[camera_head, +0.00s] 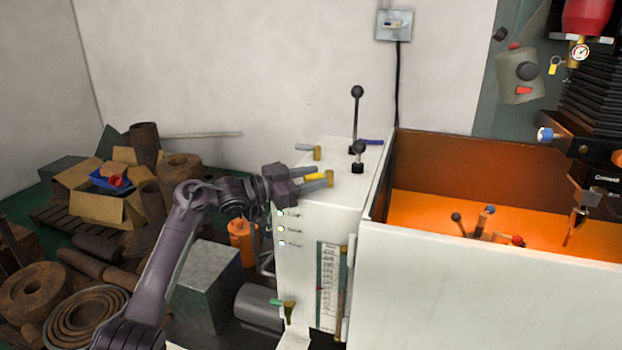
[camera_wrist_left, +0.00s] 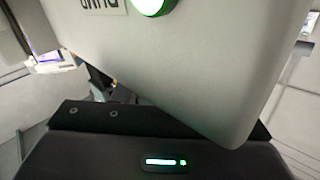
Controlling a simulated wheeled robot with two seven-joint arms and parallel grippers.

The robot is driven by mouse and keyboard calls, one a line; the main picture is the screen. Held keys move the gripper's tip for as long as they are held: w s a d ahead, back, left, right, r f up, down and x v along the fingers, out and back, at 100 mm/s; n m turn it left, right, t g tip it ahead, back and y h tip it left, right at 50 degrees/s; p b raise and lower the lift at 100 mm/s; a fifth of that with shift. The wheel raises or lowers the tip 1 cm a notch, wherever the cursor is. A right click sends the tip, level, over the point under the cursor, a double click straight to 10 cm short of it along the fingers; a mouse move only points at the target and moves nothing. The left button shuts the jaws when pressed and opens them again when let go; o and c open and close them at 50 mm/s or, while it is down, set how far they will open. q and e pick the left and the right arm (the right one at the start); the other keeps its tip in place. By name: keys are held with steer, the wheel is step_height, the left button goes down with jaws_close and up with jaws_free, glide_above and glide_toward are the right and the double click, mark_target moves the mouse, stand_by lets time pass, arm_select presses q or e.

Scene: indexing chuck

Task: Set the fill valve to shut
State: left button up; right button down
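In the head view, several small brass valves with coloured levers sit on the white cabinet (camera_head: 340,205). One valve with a grey-blue lever (camera_head: 306,147) is at the back left of its top. A blue lever (camera_head: 369,142) lies further right. A valve with a green lever (camera_head: 283,302) is low on the front. I cannot tell which is the fill valve. My left gripper (camera_head: 318,181) is at the cabinet top's left edge, beside a brass fitting with a yellow part. Its fingers overlap these parts, so grip and opening are unclear. My right gripper is not in view.
Two black-knobbed levers (camera_head: 357,110) stand upright on the cabinet top. An orange-lined enclosure (camera_head: 480,205) is to the right. Rusty rings, cartons and a grey block (camera_head: 207,285) crowd the floor at left. The left wrist view shows mostly a grey panel (camera_wrist_left: 200,70).

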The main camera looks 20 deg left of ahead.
arm_select(q)
steer(key=b+v, duration=0.3)
steer(key=v, duration=0.5)
steer(key=shift+d, duration=0.1)
